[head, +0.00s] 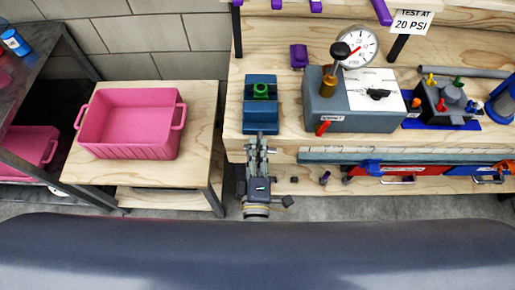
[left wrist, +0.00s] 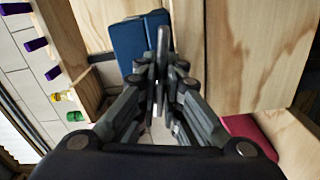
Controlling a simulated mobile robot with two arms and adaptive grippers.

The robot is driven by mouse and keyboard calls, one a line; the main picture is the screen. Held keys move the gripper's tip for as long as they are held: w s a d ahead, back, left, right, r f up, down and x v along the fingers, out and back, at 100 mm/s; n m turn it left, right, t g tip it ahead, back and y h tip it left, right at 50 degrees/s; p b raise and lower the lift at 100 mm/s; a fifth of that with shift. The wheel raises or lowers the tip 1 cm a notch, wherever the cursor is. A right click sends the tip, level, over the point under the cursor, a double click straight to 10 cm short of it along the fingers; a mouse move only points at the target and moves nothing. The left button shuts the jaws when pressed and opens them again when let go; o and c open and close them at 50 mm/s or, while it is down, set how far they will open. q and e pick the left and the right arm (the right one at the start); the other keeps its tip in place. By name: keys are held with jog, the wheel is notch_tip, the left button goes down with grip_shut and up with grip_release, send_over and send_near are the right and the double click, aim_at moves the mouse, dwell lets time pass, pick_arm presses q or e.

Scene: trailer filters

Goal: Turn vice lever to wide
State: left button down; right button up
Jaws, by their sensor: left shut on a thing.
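The blue vice (head: 261,113) stands at the front edge of the wooden bench, with a green piece (head: 261,90) on its top. My left gripper (head: 257,143) is right in front of the vice, below the bench's front edge in the picture. In the left wrist view my left gripper (left wrist: 161,75) is shut on the grey vice lever (left wrist: 163,42), a slim upright bar between its fingers. The blue vice (left wrist: 140,45) shows just behind the lever there. The fingers hide the lever's lower part. My right gripper is in neither view.
A grey gauge box (head: 350,110) stands right of the vice on the bench. A pink bin (head: 130,148) sits on a low wooden table (head: 198,165) to the left, with a gap before the bench. Red and blue tools hang along the bench front.

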pick_arm(q)
jog(key=shift+f+n+b, duration=0.2)
jog(key=shift+n+b, duration=0.2)
jog(key=shift+n, duration=0.8)
jog(key=c, duration=1.7)
grip_release()
jog(key=s, duration=1.2)
